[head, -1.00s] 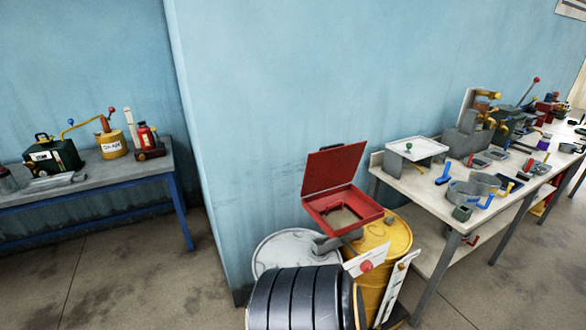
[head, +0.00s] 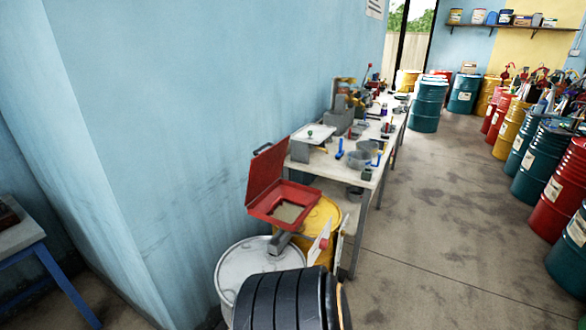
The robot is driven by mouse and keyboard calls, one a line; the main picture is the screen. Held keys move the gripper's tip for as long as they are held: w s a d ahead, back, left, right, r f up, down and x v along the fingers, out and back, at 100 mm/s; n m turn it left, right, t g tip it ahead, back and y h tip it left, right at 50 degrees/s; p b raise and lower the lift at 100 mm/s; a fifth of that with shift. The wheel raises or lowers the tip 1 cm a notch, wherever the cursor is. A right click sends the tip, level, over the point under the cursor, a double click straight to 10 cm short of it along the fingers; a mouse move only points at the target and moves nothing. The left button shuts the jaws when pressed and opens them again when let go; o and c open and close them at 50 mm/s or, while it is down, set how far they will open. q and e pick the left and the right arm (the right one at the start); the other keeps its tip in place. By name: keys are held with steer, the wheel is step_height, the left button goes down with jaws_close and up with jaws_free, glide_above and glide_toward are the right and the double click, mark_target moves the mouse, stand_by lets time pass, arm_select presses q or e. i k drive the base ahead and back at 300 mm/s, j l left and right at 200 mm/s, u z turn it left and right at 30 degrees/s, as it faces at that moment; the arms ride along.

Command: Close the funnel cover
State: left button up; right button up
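The red square funnel (head: 288,204) sits on top of a yellow drum (head: 325,218), near the wall. Its red cover (head: 266,174) stands open, raised on the funnel's left side and leaning back toward the wall. The inside of the funnel shows a tan, greyish bottom. Neither my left gripper nor my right gripper is in the head view.
A white-topped drum (head: 255,268) stands left of the yellow drum. A black ribbed cylinder (head: 285,300) is in front. A workbench (head: 345,174) with tools runs along the wall behind. Several coloured drums (head: 538,160) line the right. The floor (head: 430,240) between is clear.

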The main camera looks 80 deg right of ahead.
mark_target(266, 167)
steer(key=i+z, duration=0.2)
steer(key=z, duration=0.3)
steer(key=i+z, duration=0.25)
steer(key=z, duration=0.25)
steer(key=i+z, duration=0.25)
steer(key=z, duration=0.25)
steer(key=i+j+z, duration=0.15)
steer(key=z, duration=0.35)
steer(key=i+j+z, duration=0.15)
steer(key=j+z, duration=0.2)
steer(key=z, duration=0.15)
steer(key=i+j+z, duration=0.1)
steer(key=j+z, duration=0.2)
steer(key=z, duration=0.2)
steer(key=i+j+z, duration=0.25)
steer(key=j+z, duration=0.55)
steer(key=j, duration=0.15)
